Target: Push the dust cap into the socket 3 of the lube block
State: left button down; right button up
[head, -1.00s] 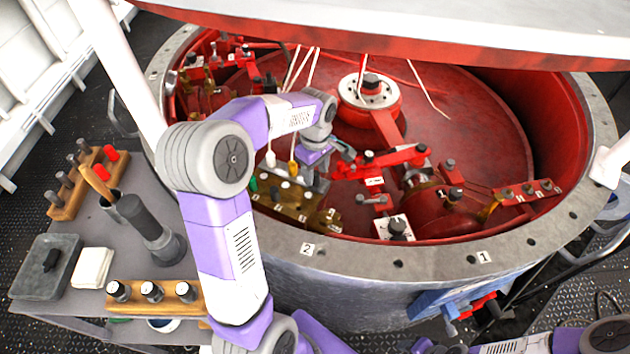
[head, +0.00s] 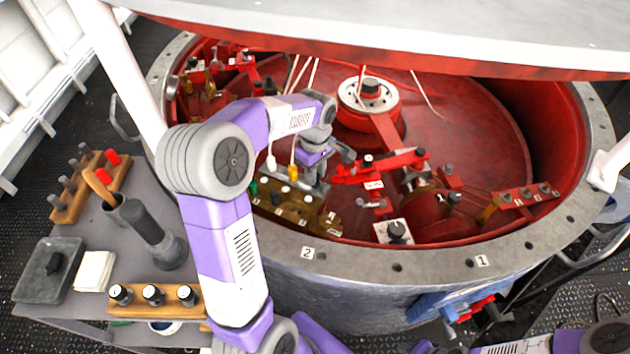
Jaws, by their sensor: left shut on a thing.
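The lube block (head: 290,208) is a brass-coloured block with numbered white labels, inside the red drum near its front rim. A green cap (head: 253,187) is at its left end, and dark round parts stand along its top. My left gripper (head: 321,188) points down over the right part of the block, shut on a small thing. The dust cap is not clearly visible; the fingers hide what they hold, and I cannot tell whether it touches socket 3. Part of my right arm (head: 540,344) shows at the bottom right, and its gripper cannot be made out clearly.
The drum's grey bolted rim (head: 360,262) passes in front of the block. Red linkages (head: 380,170) stand close right of my left gripper. A white plug (head: 271,162) and a yellow plug (head: 293,172) hang beside it. A side table holds a wooden rack (head: 185,291).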

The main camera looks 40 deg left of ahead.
pick_arm(q)
jog(key=shift+r+p, duration=1.3)
jog(key=shift+r, duration=0.3)
